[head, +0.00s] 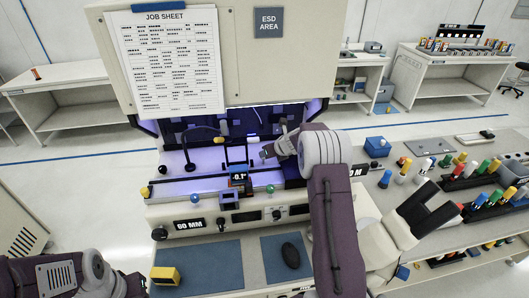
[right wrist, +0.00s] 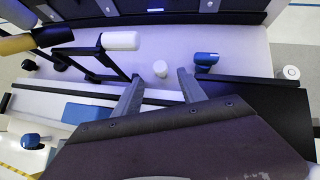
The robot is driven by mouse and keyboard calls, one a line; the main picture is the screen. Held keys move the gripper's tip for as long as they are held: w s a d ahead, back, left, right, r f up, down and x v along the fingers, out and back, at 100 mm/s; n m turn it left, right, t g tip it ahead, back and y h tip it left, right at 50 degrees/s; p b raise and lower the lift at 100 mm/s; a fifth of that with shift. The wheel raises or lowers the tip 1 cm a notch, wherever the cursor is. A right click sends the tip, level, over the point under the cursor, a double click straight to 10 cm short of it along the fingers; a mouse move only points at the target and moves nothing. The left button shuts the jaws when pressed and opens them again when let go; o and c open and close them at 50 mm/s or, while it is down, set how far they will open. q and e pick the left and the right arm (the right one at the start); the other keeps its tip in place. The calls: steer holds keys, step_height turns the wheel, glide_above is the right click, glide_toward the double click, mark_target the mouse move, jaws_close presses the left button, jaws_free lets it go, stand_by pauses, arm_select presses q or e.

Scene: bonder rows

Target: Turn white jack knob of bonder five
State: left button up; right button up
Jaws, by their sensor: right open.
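The bonder (head: 190,185) stands in front of me with a lit white bed and a small screen reading about -0.1° (head: 238,179). My right gripper (head: 267,152) reaches over the bed's right part. In the right wrist view the gripper (right wrist: 160,77) is open, its fingers apart and empty. A small white round knob (right wrist: 160,68) shows between and just beyond the fingertips, with no visible contact. A larger white-ended lever (right wrist: 121,41) is to its left and a blue knob (right wrist: 206,58) to its right. The number five is not readable. My left gripper is out of view.
A job sheet (head: 168,65) hangs on the upper panel. Blue mats (head: 210,263), a yellow block (head: 164,275) and a black mouse-shaped object (head: 291,255) lie on the front bench. The right bench holds several coloured parts in black racks (head: 480,210).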

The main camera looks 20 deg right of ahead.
steer(key=p+x, duration=0.1)
steer(key=x, duration=0.6)
steer(key=shift+w+r+p, duration=0.1)
steer(key=shift+w+p, duration=0.1)
steer(key=shift+p, duration=0.2)
steer(key=shift+s+r, duration=0.1)
steer(key=shift+s, duration=0.25)
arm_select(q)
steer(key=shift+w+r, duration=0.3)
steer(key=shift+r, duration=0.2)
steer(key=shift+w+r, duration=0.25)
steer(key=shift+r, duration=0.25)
arm_select(e)
steer(key=shift+w, duration=0.2)
jaws_close()
